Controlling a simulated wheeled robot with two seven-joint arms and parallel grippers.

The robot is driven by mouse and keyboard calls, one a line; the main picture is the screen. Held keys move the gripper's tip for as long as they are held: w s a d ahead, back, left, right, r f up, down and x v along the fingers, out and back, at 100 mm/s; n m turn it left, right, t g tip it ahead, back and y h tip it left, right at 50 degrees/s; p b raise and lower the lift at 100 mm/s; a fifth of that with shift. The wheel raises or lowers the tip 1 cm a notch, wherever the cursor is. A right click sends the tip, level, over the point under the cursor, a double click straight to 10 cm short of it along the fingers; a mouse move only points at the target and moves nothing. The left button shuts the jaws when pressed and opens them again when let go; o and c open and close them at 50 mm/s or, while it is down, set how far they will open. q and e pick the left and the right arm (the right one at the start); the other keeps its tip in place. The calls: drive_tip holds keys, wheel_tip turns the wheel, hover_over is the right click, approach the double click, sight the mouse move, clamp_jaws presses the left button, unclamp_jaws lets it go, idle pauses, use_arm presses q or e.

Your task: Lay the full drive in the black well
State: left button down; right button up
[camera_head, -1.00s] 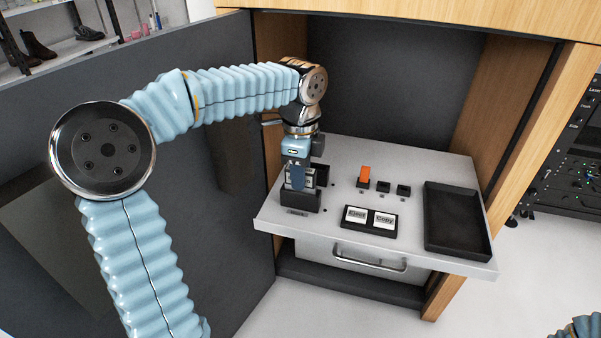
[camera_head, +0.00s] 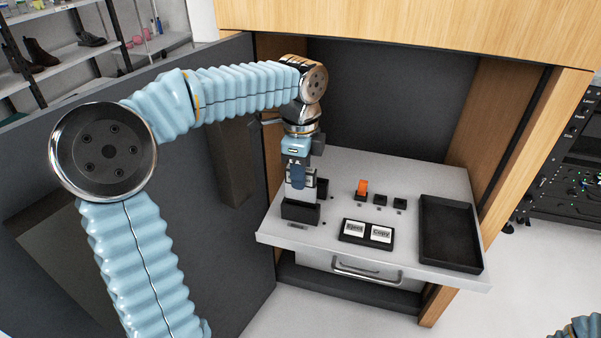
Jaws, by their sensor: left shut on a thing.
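My left gripper (camera_head: 300,187) points down over the left part of a grey shelf (camera_head: 330,168). It is shut on a small blue drive (camera_head: 298,175), which stands upright between the fingers. A black box-shaped holder (camera_head: 300,213) is right below the fingertips; I cannot tell whether the drive's lower end is still inside it. A shallow black tray (camera_head: 450,257), empty, lies at the right of the shelf and is the largest black recess in view. My right gripper is not in view.
An orange drive (camera_head: 362,186) stands in a small black socket, with two empty sockets (camera_head: 380,200) to its right. A black panel with Eject and Copy buttons (camera_head: 367,233) lies in front. Wooden cabinet walls (camera_head: 485,150) bound the shelf on the right.

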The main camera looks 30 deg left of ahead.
use_arm(q)
drive_tip(key=shift+r+p, duration=0.3)
drive_tip(key=shift+r, duration=0.3)
